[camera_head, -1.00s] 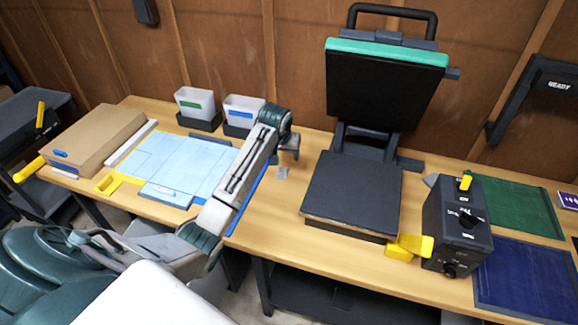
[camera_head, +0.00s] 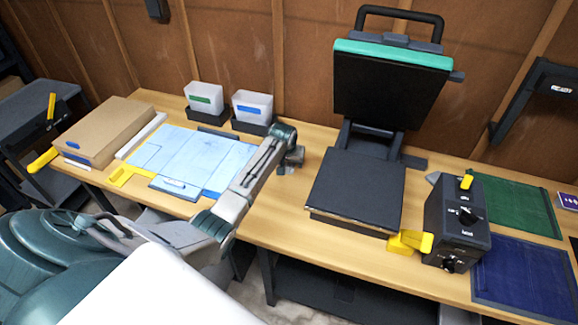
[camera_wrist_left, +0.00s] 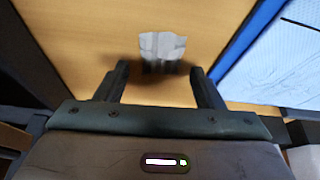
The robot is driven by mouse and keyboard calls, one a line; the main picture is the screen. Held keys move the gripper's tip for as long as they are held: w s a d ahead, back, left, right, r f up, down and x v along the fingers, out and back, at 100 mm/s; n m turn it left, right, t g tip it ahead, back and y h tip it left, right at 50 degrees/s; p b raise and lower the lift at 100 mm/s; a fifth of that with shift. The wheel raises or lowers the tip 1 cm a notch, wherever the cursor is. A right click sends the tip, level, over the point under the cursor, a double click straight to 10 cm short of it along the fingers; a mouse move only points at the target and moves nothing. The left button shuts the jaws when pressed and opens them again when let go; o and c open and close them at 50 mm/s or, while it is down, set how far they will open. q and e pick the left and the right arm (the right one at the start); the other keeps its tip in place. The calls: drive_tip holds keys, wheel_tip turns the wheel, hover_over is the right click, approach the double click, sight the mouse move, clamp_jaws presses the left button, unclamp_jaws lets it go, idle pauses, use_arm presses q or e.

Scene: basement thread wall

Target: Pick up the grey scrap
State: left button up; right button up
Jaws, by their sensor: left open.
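The grey scrap (camera_wrist_left: 162,46) is a small, pale, crumpled piece on the wooden bench top in the left wrist view. My left gripper (camera_wrist_left: 160,72) is open, with one finger on each side of the picture's middle. The scrap shows just beyond the fingertips, roughly centred between them, with a dark shadow at its near edge. Nothing is held. In the head view my left gripper (camera_head: 291,160) is low over the bench and mostly hides the scrap there. My right gripper is in neither view.
A light blue sheet (camera_head: 185,155) lies to the left of my left arm. Two white bins (camera_head: 252,105) stand behind it. A cardboard box (camera_head: 100,130) is at far left. A heat press (camera_head: 355,190) stands right of the gripper, with a dark control box (camera_head: 457,222) beyond.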

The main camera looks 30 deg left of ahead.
use_arm(q)
drive_tip(key=c, duration=1.1)
drive_tip(key=shift+o, duration=0.2)
drive_tip(key=shift+r, duration=0.2)
